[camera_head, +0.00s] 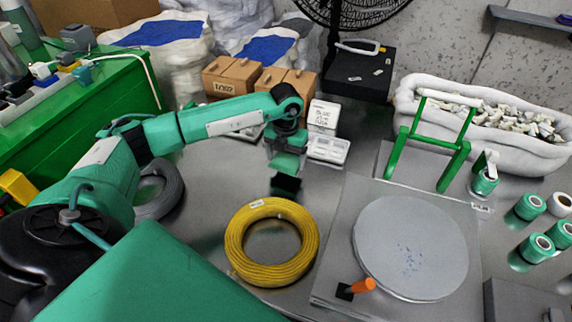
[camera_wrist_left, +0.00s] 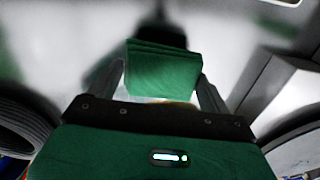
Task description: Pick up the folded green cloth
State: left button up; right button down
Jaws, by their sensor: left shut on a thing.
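The folded green cloth (camera_wrist_left: 163,72) sits between the two grey fingers of my left gripper (camera_wrist_left: 162,85) in the left wrist view. Its stacked fold edges show along the top, and the fingers touch its left and right sides. In the head view my left gripper (camera_head: 285,165) points down behind the yellow cable coil, over the grey metal table (camera_head: 215,185). There the cloth is hard to tell from the green gripper parts. A dark patch shows just below it. My right gripper is not in view.
A yellow cable coil (camera_head: 235,245) lies just in front of the gripper. A round grey plate (camera_head: 410,245) on a square base stands to the right, near a green frame (camera_head: 430,145). White boxes (camera_head: 326,148) and cardboard boxes (camera_head: 232,76) stand behind. Green spools (camera_head: 535,248) stand far right.

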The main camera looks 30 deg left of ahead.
aim_at(286, 159)
pick_arm(q)
notch_tip(286, 159, up, 16)
jog(key=shift+r, duration=0.1)
